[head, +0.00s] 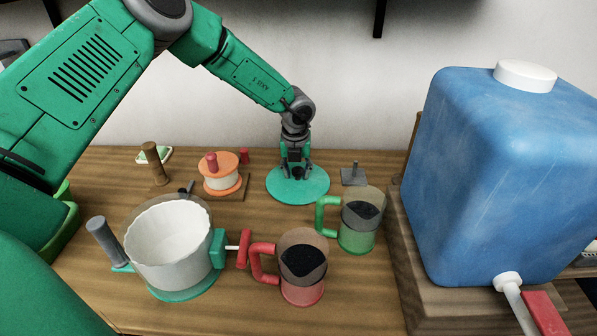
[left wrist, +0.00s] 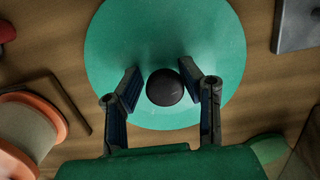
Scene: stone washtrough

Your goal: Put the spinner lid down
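The spinner lid is a flat teal disc (head: 298,193) with a dark round knob at its centre. It lies flat on the wooden table at the back middle. In the left wrist view the lid (left wrist: 120,50) fills the upper middle, with the knob (left wrist: 165,88) between my fingers. My left gripper (head: 296,170) points down over the lid. In the left wrist view its fingers (left wrist: 164,88) stand apart on both sides of the knob, with gaps showing. The spinner (head: 170,247), with a white basket in a clear bowl, stands uncovered at the front left. My right gripper is not in view.
A green-handled mug (head: 358,232) stands right of the lid, and a red-handled mug (head: 302,282) nearer the front. An orange spool (head: 221,172) stands left of the lid. A grey plate with a peg (head: 354,175) is behind right. A large blue water container (head: 500,170) fills the right.

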